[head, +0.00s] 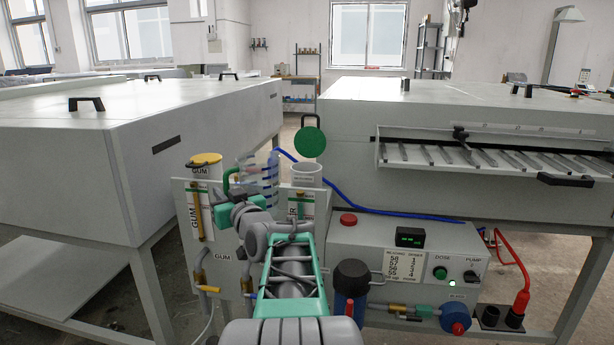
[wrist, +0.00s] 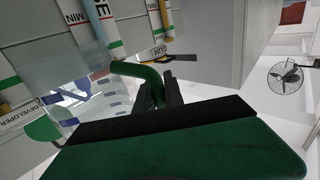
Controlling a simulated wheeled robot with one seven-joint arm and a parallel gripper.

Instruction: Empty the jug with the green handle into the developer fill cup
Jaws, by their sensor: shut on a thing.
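The clear jug (head: 264,178) with blue markings is held up between the gum cup and the developer fill cup, looking roughly upright. Its green handle (head: 229,180) is in my gripper (head: 234,203). In the wrist view the two dark fingers (wrist: 157,92) are shut on the green handle (wrist: 142,70), and the clear jug body (wrist: 85,88) is beyond. I cannot tell how much liquid is in it. A round green lid (head: 310,142) stands raised above the cup.
The gum cup (head: 205,172) with a yellow lid stands left of the jug. The control box (head: 375,235) with a red button (head: 348,219) is at right. A blue hose (head: 370,210) runs behind the cups. Large grey machine housings (head: 130,140) flank the gap.

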